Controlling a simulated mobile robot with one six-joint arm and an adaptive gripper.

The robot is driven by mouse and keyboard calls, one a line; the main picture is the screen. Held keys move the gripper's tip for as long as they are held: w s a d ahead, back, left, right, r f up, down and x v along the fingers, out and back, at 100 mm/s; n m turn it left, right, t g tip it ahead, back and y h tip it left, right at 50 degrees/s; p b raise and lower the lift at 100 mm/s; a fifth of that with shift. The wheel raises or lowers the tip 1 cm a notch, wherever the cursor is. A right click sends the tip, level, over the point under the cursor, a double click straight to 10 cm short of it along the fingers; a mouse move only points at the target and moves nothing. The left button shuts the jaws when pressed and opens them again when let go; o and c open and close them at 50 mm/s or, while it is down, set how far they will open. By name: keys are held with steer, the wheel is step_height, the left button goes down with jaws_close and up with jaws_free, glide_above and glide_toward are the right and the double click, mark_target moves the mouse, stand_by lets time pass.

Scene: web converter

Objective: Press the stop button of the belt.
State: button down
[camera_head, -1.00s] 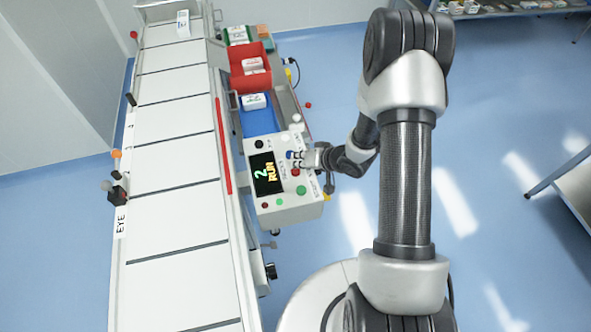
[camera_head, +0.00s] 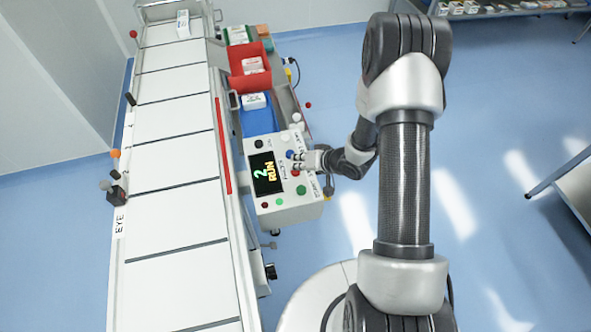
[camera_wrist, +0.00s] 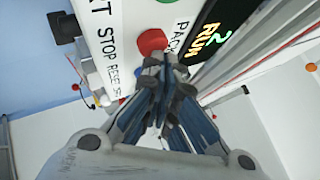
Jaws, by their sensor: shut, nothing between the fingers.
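The control panel (camera_head: 284,205) is a white box beside the belt (camera_head: 175,160); its dark display (camera_head: 266,174) reads "2 RUN". The red button (camera_wrist: 152,42) shows in the wrist view, beside the word STOP. It also shows in the head view (camera_head: 296,172), between a blue button and a green button (camera_head: 301,190). My gripper (camera_head: 300,161) is over the panel's right part, close to the red button. In the wrist view my gripper (camera_wrist: 166,75) is shut and empty, its fingertips just below the red button in the picture. I cannot tell whether they touch it.
A blue bin (camera_head: 257,118) and a red bin (camera_head: 249,80) holding white boxes stand behind the panel. A white box (camera_head: 183,23) is on the far end of the belt. A small red button (camera_head: 265,205) is on the panel's front left.

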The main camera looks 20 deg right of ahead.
steer(key=shift+f, duration=0.45)
steer(key=shift+r, duration=0.15)
stand_by(0.4)
steer(key=shift+r+p, duration=0.8)
steer(key=shift+r, duration=0.15)
step_height(320, 180, up, 5)
steer(key=p, duration=0.4)
steer(key=shift+p, duration=0.35)
